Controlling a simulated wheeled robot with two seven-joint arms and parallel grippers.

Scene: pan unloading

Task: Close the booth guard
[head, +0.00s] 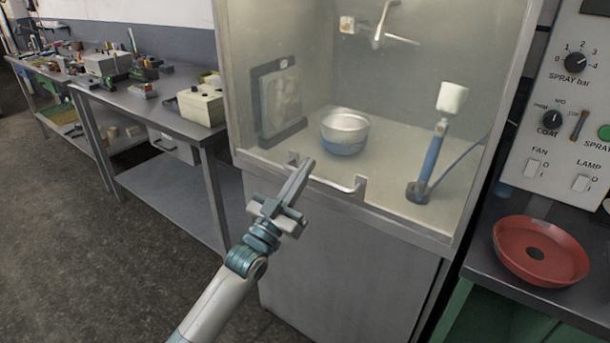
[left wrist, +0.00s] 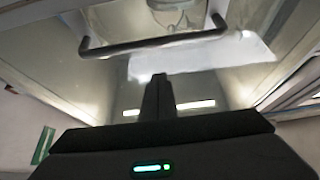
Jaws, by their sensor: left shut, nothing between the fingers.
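The booth guard (head: 285,45) is a hazy see-through pane across the front of the spray booth. It hangs down, with its lower edge at or close to the booth's front sill. Its bar handle (head: 335,184) is near that lower edge. In the left wrist view the handle (left wrist: 150,45) runs across above my fingers. My left gripper (head: 307,165) is shut and empty, its fingertips in front of the handle's left part. In the left wrist view its shut fingers (left wrist: 157,95) point toward the pane below the bar; I cannot tell whether they touch. My right gripper is out of view.
Behind the pane are a metal pan (head: 345,133), a dark framed panel (head: 278,100) and a blue-handled tool (head: 430,155). A red dish (head: 540,250) sits on the right bench below the control panel (head: 575,110). A cluttered workbench (head: 150,108) stands left.

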